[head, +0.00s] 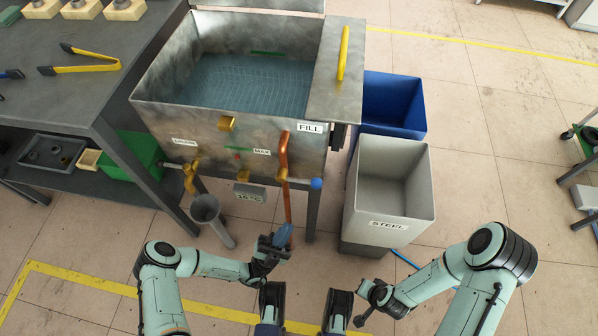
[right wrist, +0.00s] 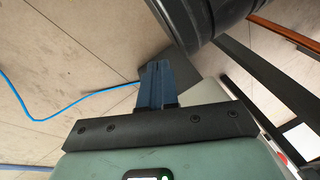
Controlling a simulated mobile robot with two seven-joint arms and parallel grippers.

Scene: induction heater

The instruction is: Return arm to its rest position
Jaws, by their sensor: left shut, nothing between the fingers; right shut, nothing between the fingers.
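My left arm comes in from the left in the head view. My left gripper (head: 284,235) has blue fingers that are shut and empty, in front of the metal tank (head: 245,135) and near its copper pipe (head: 285,195). I cannot tell whether it touches the pipe. My right arm (head: 440,280) is folded at the lower right of the head view, and its fingers do not show clearly there. In the right wrist view my right gripper (right wrist: 157,78) has its two blue fingers together, with nothing between them.
A grey bin labelled STEEL (head: 388,225) and a blue bin (head: 420,115) stand right of the tank. A grey funnel (head: 206,210) stands below the left tap. A dark workbench (head: 85,95) holds yellow-handled tongs (head: 90,69).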

